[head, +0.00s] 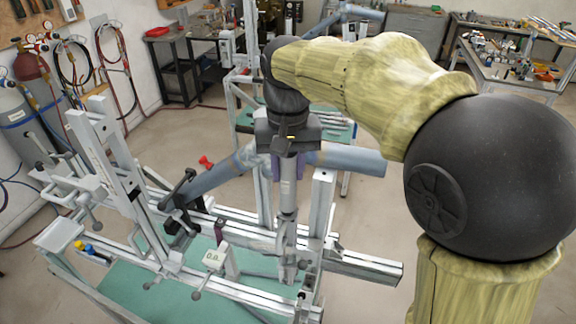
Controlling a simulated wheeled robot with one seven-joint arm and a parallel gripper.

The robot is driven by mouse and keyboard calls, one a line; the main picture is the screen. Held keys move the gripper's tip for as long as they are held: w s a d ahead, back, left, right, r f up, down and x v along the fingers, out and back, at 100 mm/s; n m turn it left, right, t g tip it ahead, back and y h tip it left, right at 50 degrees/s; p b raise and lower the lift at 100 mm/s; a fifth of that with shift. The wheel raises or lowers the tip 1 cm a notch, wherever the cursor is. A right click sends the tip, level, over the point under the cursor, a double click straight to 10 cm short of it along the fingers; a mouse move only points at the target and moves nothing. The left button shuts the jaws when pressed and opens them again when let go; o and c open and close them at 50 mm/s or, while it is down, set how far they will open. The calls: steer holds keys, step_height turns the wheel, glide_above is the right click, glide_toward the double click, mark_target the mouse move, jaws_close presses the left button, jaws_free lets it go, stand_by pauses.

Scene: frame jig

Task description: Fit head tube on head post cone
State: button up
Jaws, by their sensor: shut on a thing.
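My gripper (290,160) is in the middle of the head view, pointing down and shut on an upright grey tube, which looks like the head tube (288,192). The tube's upper end is hidden between the fingers. Its lower end is in line with grey metal post parts (286,238) of the jig below. I cannot make out the head post cone separately, nor tell whether the tube touches it or is around it.
The white frame jig (355,263) spreads below, with an upright column (322,205) close right of the tube. Blue-grey tubes (350,160) (215,178) run either side behind my gripper. A dark clamp (180,195) stands left. Gas cylinders (35,85) line the left wall.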

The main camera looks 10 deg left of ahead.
steer(key=shift+f+b, duration=0.45)
steer(key=shift+f, duration=0.4)
steer(key=o, duration=1.2)
steer(key=shift+c, duration=0.2)
steer(key=shift+r, duration=0.15)
step_height(320, 180, up, 17)
steer(key=shift+p, duration=0.35)
